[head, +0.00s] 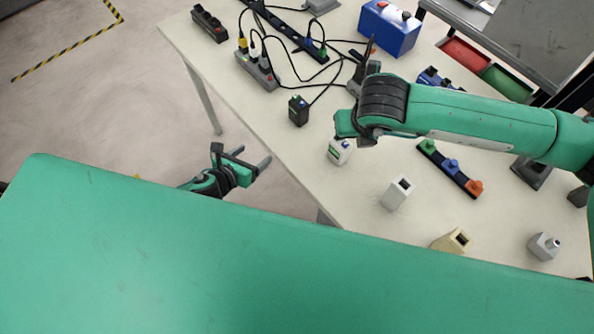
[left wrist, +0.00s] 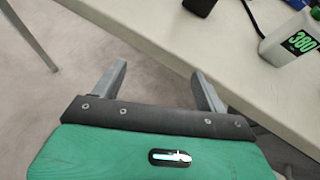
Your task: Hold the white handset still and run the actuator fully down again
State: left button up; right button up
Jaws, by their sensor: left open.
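The white handset, as I take it, is a small white box (head: 340,151) near the table edge in the head view. The left wrist view shows it at upper right as a white box with a green 380 readout (left wrist: 290,40). My left gripper (head: 250,160) is open and empty, beside the table edge over the floor, apart from the box. Its two fingers (left wrist: 160,85) show in the left wrist view with nothing between them. My right arm reaches in from the right and its green hand end is just above the white box; its fingertips cannot be made out. I cannot identify the actuator for sure.
A black box (head: 298,111) with a cable stands near the table edge. A grey power block (head: 258,72), a blue case (head: 389,27) and a strip with coloured knobs (head: 450,168) are on the table (head: 330,215). A light block (head: 397,193) stands nearer me.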

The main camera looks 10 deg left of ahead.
aim_at(334, 154)
pick_arm(q)
jog(key=s+d+r+m+h, duration=0.2)
jog(key=s+d+r+m, duration=0.15)
jog(key=d, duration=0.45)
jog(key=s+d+r+m+h, duration=0.2)
jog(key=d+r+h, duration=0.1)
jog(key=d+r, duration=0.3)
jog(key=shift+g, duration=0.3)
jog(key=x, duration=0.5)
jog(key=f+x, duration=0.1)
jog(key=x, duration=0.8)
jog(key=shift+s+d+f, duration=0.1)
jog(key=shift+d+f, duration=0.2)
jog(key=shift+d, duration=0.05)
jog(key=c, duration=1)
jog(key=shift+c, duration=0.7)
pick_arm(e)
grip_shut()
